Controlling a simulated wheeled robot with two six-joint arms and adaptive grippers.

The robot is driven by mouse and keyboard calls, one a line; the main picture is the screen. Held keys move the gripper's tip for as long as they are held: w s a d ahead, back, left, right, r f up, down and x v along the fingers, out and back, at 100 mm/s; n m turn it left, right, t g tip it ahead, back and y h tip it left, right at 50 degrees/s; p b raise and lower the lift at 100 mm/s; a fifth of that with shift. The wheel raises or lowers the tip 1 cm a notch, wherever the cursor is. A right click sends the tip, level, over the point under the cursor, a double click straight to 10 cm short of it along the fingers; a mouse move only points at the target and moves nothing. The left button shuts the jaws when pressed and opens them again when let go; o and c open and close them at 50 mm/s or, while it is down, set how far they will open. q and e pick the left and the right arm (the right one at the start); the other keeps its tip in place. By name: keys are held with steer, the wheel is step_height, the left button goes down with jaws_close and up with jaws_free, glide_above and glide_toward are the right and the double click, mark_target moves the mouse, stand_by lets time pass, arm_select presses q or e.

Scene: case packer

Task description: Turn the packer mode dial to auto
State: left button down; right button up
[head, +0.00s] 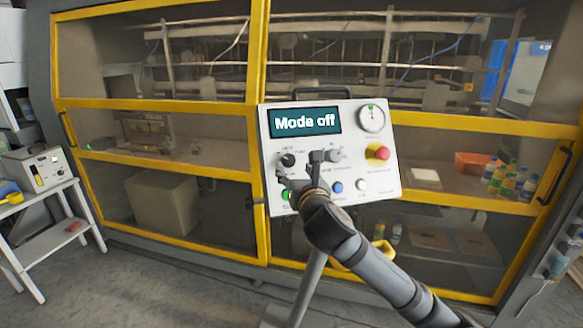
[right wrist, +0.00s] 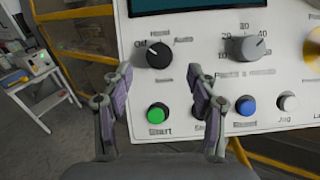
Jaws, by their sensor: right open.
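The packer mode dial (head: 288,160) is a black knob at the left of the white control panel (head: 384,185). In the right wrist view the dial (right wrist: 158,54) has "Off" at its left and "Auto" at its upper right, and its white mark points toward Off. The panel display (head: 305,122) reads "Mode off". My right gripper (head: 299,168) is in front of the panel, just below the dial. In the right wrist view its fingers (right wrist: 160,82) are apart and empty, with the dial beyond and above the gap. My left gripper is not in view.
A grey numbered knob (right wrist: 248,46) is right of the dial. A green button (right wrist: 158,114), a blue button (right wrist: 246,105) and a white knob (right wrist: 288,102) line the panel below. A red emergency knob (head: 377,152) sits at the right. The yellow-framed machine (head: 160,104) stands behind.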

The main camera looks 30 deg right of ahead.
mark_target(290, 161)
steer(key=p+x, duration=0.1)
steer(key=x, duration=0.3)
steer(key=shift+w+d, duration=0.15)
steer(key=shift+w, duration=0.25)
steer(key=c, duration=1.2)
